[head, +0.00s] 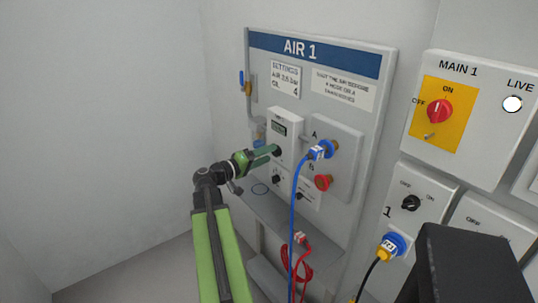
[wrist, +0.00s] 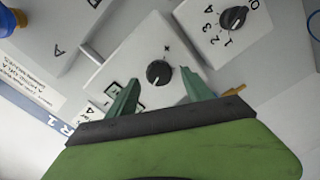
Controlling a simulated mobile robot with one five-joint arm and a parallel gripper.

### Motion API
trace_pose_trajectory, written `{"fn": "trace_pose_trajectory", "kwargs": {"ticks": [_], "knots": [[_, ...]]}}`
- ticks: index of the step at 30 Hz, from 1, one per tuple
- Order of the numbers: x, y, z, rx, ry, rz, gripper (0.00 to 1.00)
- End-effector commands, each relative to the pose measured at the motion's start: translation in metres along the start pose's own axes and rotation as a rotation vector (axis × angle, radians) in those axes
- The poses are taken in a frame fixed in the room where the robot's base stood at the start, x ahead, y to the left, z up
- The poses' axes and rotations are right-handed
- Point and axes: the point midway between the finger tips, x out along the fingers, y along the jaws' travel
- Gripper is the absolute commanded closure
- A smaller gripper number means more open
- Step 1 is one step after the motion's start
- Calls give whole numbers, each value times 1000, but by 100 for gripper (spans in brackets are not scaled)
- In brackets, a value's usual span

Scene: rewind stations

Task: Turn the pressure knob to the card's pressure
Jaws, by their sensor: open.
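The pressure knob (wrist: 158,73) is black and round with a pale pointer line, on a white panel. In the wrist view it lies between my open fingers (wrist: 160,79); I cannot tell whether they touch it. In the head view my green gripper (head: 272,150) is at the white regulator box (head: 291,138) and partly hides the knob. A small dark display (head: 279,128) sits above it, its reading too small to read. The settings card (head: 285,80) has an AIR line in bar, its figure blurred, and an oil line that looks like 4.
A second black knob (wrist: 233,18), with numbers around it, is close by. A shelf (head: 300,228) juts out below. The left wall side is clear.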

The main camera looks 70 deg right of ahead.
Motion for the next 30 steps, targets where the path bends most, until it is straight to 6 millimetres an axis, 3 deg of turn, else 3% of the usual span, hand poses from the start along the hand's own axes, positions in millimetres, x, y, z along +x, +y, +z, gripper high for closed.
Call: {"fn": "trace_pose_trajectory", "kwargs": {"ticks": [9,15,21,30], "knots": [[-90,0,0,0,4,-2,41],[-135,0,-1,0,2,-1,41],[-155,0,-1,0,0,1,41],[-156,0,-1,0,0,1,41]]}}
